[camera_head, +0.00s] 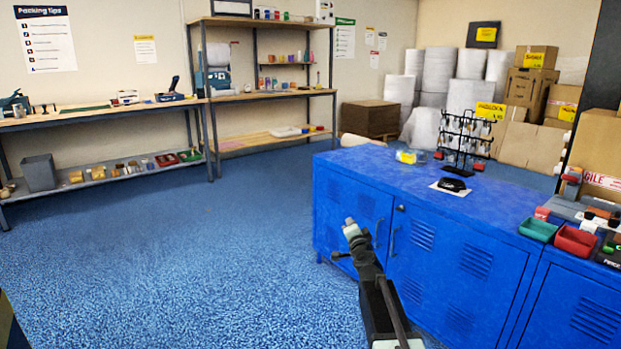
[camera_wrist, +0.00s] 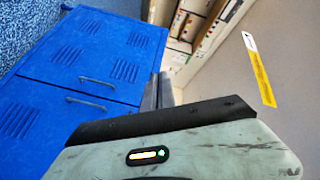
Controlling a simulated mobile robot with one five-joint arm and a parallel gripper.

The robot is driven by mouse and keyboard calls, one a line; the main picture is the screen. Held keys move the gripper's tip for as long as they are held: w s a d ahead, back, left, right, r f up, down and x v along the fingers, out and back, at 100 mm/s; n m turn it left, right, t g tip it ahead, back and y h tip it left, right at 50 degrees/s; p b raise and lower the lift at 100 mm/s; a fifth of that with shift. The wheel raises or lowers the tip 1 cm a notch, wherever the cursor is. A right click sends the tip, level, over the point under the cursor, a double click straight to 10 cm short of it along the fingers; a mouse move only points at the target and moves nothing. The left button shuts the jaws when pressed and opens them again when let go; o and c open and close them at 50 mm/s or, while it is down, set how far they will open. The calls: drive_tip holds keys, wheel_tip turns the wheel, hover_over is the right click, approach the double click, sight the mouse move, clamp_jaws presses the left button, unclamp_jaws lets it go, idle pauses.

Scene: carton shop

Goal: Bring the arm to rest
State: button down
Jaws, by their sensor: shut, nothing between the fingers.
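My gripper (camera_head: 350,226) is at the end of my arm, which reaches up from the bottom of the head view in front of the blue cabinet (camera_head: 455,265). It is shut and empty, held in the air over the floor side of the cabinet. In the wrist view my gripper's grey fingers (camera_wrist: 159,90) lie together beyond the pale green wrist housing. The blue cabinet doors (camera_wrist: 90,62) appear tilted on the left there. I cannot tell the exact gap between the gripper and the cabinet.
On the cabinet top stand a black rack (camera_head: 461,142), a black object on a white sheet (camera_head: 453,187), a green bin (camera_head: 538,230) and a red bin (camera_head: 575,241). The blue floor (camera_head: 180,260) is clear to the left. Shelving (camera_head: 265,92) and a workbench line the back wall.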

drive_tip(key=s+a+f+n+g+y, duration=0.45)
drive_tip(key=s+a+f+n, duration=0.25)
drive_tip(key=s, duration=0.3)
drive_tip(key=s+d+f+n+g+h, duration=0.25)
drive_tip(key=s+f+g, duration=0.4)
drive_tip(key=s, duration=0.65)
drive_tip(key=s+d+f+n+g+h, duration=0.2)
drive_tip(key=s+d+f+g, duration=0.25)
drive_tip(key=s+f, duration=0.6)
drive_tip(key=s+r+g+p, duration=0.1)
drive_tip(key=s+r+p, duration=0.1)
drive_tip(key=r+p, duration=1.7)
drive_tip(key=s+r+g+p, duration=0.1)
drive_tip(key=s+r+p, duration=0.1)
drive_tip(key=r+p, duration=1.8)
drive_tip(key=shift+r+h, duration=0.3)
drive_tip(key=shift+r, duration=0.4)
drive_tip(key=shift+s+a, duration=0.1)
